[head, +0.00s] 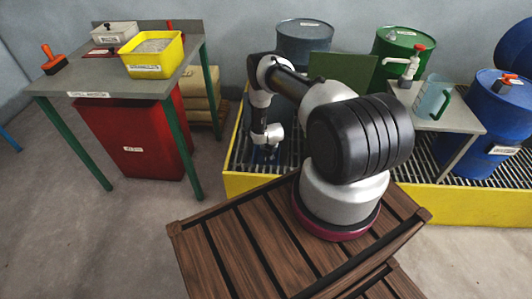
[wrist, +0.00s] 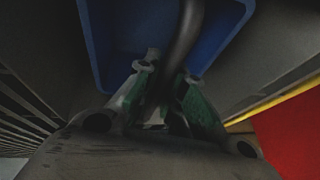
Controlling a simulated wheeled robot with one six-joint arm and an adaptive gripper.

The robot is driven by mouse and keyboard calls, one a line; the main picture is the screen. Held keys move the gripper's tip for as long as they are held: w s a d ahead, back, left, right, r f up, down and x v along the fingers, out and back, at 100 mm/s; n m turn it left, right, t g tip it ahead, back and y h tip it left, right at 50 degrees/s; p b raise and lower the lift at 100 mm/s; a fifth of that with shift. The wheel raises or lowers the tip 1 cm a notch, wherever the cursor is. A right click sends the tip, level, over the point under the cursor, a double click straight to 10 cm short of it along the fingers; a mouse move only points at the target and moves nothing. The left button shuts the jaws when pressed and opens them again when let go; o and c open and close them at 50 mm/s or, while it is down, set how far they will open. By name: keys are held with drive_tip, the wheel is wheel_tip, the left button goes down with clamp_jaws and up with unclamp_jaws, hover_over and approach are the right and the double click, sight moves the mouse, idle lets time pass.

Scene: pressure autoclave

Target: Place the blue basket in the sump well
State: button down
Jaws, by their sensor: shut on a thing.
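The blue basket (wrist: 104,45) fills the top of the wrist view, with a dark curved handle (wrist: 186,38) across it. My gripper (wrist: 163,92), with green finger pads, is shut on this handle. In the head view my gripper (head: 268,140) points down at the left part of the yellow-rimmed spill platform (head: 310,188). Only a small dark-blue bit of the basket (head: 262,156) shows below it there. The sump well itself is hidden or too dark to make out. I cannot tell how high the basket hangs or whether it touches the grating.
Blue drum (head: 303,40), green drum (head: 398,55) and dark green panel (head: 340,72) stand behind my arm. A small table (head: 440,118) with a jug (head: 432,97) is right. Left are a worktable (head: 95,78), yellow tub (head: 153,55) and red bin (head: 135,145).

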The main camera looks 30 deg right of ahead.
drive_tip(key=shift+f, duration=0.2)
drive_tip(key=shift+f, duration=0.5)
drive_tip(key=c, duration=1.5)
unclamp_jaws()
